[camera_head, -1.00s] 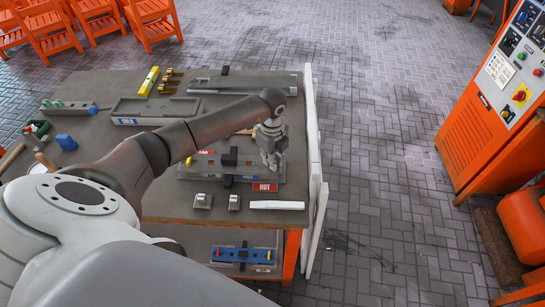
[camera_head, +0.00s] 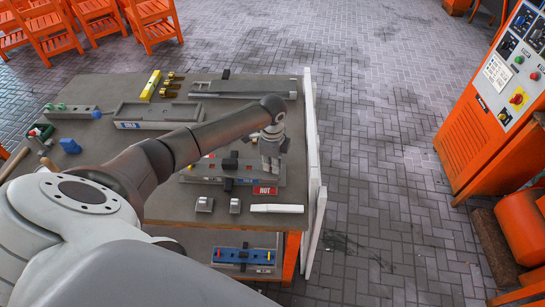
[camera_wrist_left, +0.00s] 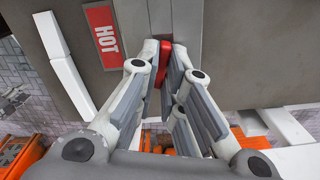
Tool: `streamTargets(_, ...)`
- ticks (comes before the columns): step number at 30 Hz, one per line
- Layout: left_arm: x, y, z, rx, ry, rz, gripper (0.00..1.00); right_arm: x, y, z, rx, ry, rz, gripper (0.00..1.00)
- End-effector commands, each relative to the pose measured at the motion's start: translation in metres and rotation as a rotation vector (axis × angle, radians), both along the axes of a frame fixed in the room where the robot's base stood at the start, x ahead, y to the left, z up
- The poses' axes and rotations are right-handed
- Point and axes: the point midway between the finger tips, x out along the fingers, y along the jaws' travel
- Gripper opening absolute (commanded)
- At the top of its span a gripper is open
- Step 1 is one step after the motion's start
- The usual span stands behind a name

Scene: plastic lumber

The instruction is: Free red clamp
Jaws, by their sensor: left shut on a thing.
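The red clamp (camera_wrist_left: 163,62) shows in the left wrist view as a narrow red piece between my fingertips, against a grey fixture (camera_wrist_left: 215,30). My left gripper (camera_wrist_left: 168,55) is shut on it, with one finger on each side. In the head view my left gripper (camera_head: 270,168) points down at the right end of the grey fixture (camera_head: 208,178), and its fingers hide the clamp there. I cannot tell whether the clamp is apart from the fixture. My right gripper is not in view.
A red HOT sign (camera_head: 265,190) lies in front of the fixture. Two small metal blocks (camera_head: 204,204) and a white strip (camera_head: 277,208) lie near the table's front edge. White boards (camera_head: 313,150) stand along the right edge. A long grey tray (camera_head: 155,113) lies behind.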

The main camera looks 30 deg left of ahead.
Motion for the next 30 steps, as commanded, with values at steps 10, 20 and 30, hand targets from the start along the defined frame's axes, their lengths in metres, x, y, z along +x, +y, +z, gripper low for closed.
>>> streamTargets(10,-0.001,0.001,0.002,0.001,0.001,0.102,0.0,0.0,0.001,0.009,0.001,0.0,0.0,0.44)
streamTargets(20,-0.001,0.001,0.001,0.002,0.001,0.314,0.0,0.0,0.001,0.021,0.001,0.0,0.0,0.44)
streamTargets(30,0.0,0.0,0.0,0.0,0.001,0.326,0.19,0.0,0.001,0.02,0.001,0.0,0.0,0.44)
